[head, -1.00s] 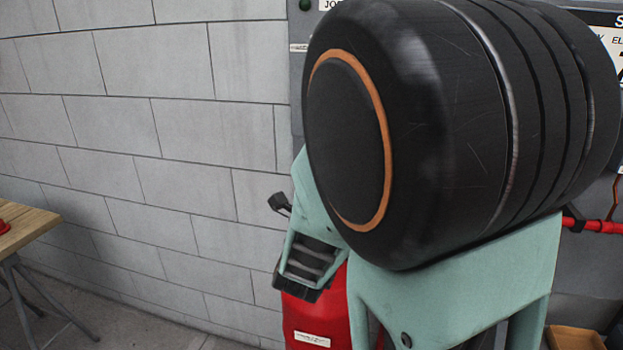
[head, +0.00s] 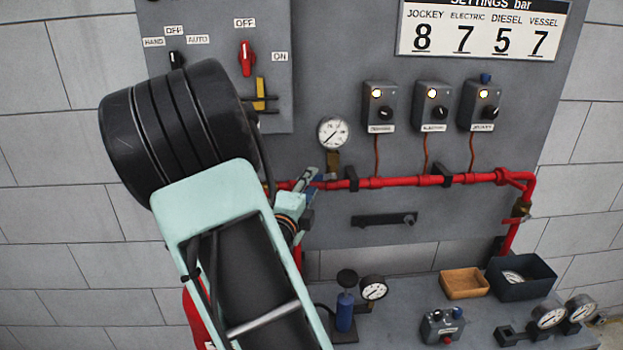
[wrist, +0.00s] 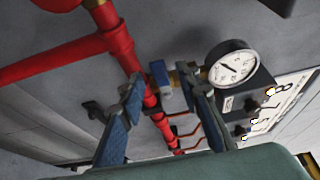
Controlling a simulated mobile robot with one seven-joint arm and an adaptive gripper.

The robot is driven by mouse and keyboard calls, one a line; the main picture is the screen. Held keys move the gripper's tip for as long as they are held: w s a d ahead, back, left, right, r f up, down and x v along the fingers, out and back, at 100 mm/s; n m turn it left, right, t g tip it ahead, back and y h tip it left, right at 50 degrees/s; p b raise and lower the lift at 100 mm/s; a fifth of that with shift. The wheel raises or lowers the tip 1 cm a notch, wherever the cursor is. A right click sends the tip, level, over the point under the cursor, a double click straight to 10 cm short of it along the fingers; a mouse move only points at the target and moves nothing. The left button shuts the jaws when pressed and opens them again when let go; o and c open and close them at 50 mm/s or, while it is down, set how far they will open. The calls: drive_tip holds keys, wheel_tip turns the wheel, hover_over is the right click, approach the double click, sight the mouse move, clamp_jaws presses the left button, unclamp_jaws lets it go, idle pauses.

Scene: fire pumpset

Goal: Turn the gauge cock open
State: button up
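The pressure gauge (head: 333,132) sits above the red pipe on a brass fitting (head: 333,162). In the wrist view the gauge (wrist: 232,68) is at upper right, with a small blue part (wrist: 159,73), apparently the cock's handle, beside brass and grey fittings on the red pipe. My gripper (head: 310,184) is at the pipe, just left of and below the gauge. In the wrist view my gripper (wrist: 161,80) is open, its blue-padded fingers apart, with the blue part seen between the tips. Whether a finger touches it I cannot tell. In the head view the handle is not clearly visible.
The red pipe (head: 400,182) runs along the grey panel, held by black clamps. Switch boxes (head: 378,108) are above it. Below, a bench (head: 400,325) holds a blue hand pump (head: 345,310), loose gauges, a wooden tray (head: 465,283) and a dark bin (head: 520,278).

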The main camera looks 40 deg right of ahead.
drive_tip(key=shift+x, duration=0.95)
drive_tip(key=shift+c, duration=0.2)
clamp_jaws()
